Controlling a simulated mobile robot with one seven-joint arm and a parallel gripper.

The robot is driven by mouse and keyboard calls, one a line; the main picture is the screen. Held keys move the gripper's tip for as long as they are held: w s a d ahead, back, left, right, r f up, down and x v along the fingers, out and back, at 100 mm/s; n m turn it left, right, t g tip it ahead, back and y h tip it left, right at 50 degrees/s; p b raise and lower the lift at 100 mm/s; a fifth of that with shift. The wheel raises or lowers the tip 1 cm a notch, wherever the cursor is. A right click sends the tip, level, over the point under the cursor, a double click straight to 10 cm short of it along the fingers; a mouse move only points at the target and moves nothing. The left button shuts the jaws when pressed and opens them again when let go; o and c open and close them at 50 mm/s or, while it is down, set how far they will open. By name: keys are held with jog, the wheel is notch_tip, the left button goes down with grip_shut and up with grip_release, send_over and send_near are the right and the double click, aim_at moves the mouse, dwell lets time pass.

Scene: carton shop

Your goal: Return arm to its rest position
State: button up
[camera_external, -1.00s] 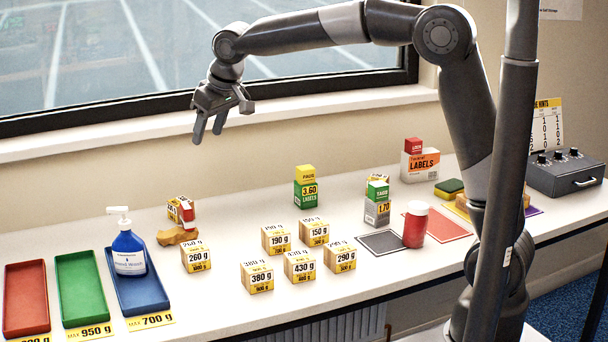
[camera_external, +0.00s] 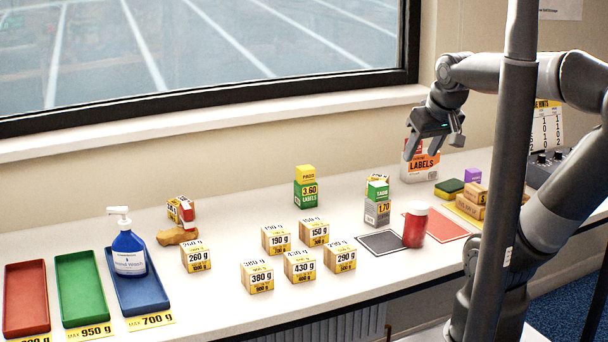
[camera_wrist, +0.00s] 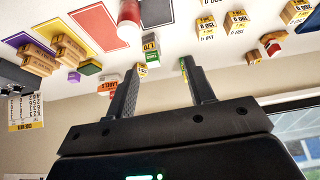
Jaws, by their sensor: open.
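My gripper (camera_external: 430,148) is raised above the back right of the bench in the external view, in front of the white and orange labels box (camera_external: 421,166). Its fingers point down and are apart, with nothing between them. In the wrist view my gripper (camera_wrist: 158,75) shows two dark fingers spread open. The arm reaches in from the right, bent at the elbow. No object is held.
The bench (camera_external: 330,205) below holds several weight-marked cartons (camera_external: 298,266), a red jar (camera_external: 415,226) and stacked label boxes (camera_external: 305,188). Red, green and blue trays (camera_external: 150,294) and a blue pump bottle (camera_external: 129,255) stand left. A dark pole (camera_external: 505,170) stands in front of the arm.

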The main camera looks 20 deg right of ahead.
jog(key=shift+s+d+f, duration=0.25)
jog(key=shift+s+f, duration=0.15)
jog(key=shift+s, duration=0.1)
jog(key=shift+s+d+f, duration=0.25)
jog(key=shift+s+f, duration=0.1)
jog(key=shift+s, duration=0.1)
dwell(0.6)
